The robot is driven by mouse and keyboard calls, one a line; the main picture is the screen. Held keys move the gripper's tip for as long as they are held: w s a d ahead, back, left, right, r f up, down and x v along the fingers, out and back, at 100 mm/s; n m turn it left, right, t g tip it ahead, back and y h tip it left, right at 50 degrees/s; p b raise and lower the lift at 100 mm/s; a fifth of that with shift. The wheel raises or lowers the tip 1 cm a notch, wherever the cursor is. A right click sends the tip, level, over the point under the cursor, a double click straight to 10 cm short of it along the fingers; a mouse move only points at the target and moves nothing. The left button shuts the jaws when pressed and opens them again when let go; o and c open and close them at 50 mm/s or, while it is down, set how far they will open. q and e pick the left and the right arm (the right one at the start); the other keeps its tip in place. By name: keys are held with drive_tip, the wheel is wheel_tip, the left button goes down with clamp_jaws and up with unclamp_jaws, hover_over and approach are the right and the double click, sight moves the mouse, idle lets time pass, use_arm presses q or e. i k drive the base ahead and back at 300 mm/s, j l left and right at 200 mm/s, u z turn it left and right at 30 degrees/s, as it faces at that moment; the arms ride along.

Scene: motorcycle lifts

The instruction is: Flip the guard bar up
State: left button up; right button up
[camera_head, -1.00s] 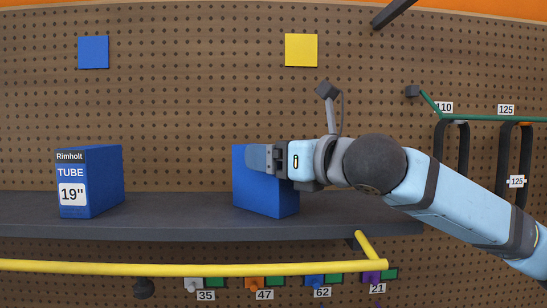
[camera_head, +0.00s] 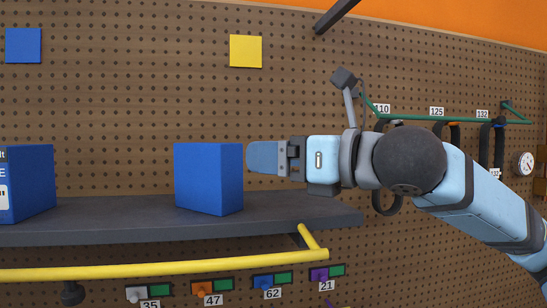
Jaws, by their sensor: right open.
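The yellow guard bar (camera_head: 150,270) runs along the front of the dark shelf (camera_head: 110,222), below the level of the shelf top. Its right end bends back on a short yellow arm (camera_head: 309,236) to the shelf's right end. My right gripper (camera_head: 250,158) points left, just right of a plain blue box (camera_head: 208,178) that stands on the shelf. The gripper is open and holds nothing that I can see; a small gap shows between it and the box. My left gripper is out of view.
Another blue box (camera_head: 30,185) stands at the shelf's left, cut off by the picture edge. Numbered hooks with coloured tags (camera_head: 212,288) hang below the bar. A green rail (camera_head: 450,119) with dark hanging loops is at the right. A yellow square (camera_head: 245,51) is on the pegboard.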

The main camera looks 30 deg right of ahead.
sight(74, 293)
drive_tip(key=k+l, duration=0.75)
drive_tip(key=k, duration=0.15)
